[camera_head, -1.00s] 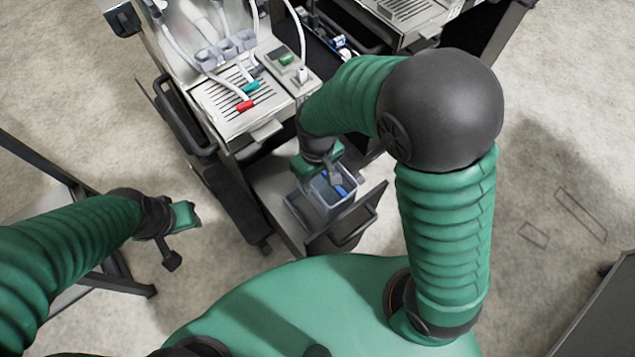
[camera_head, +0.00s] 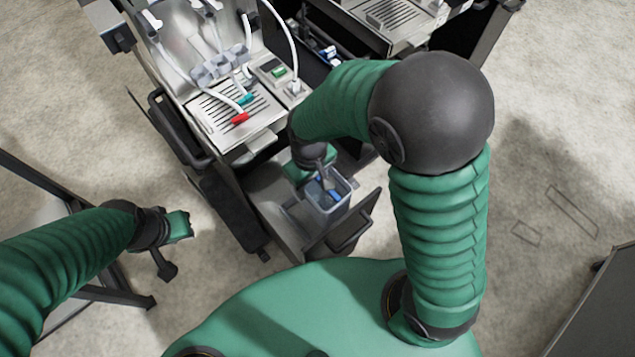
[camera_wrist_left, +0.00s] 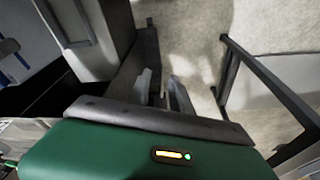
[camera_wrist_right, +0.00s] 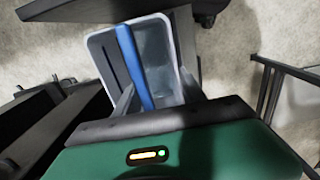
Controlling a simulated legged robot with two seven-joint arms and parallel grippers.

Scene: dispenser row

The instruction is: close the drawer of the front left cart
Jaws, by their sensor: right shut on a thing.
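The front left cart (camera_head: 217,195) carries a dispenser machine. Its drawer stands pulled out, and its front panel (camera_head: 356,222) faces me with a dark handle. A grey bin (camera_head: 333,212) sits in the drawer; it also shows in the right wrist view (camera_wrist_right: 165,60). A blue bar (camera_wrist_right: 135,65) crosses the bin.
A dark-framed stand (camera_head: 120,297) is at lower left. Another cart with a machine (camera_head: 392,22) stands behind, at upper right. A grey panel (camera_head: 600,300) is at lower right. Bare floor (camera_head: 545,130) lies on the right.

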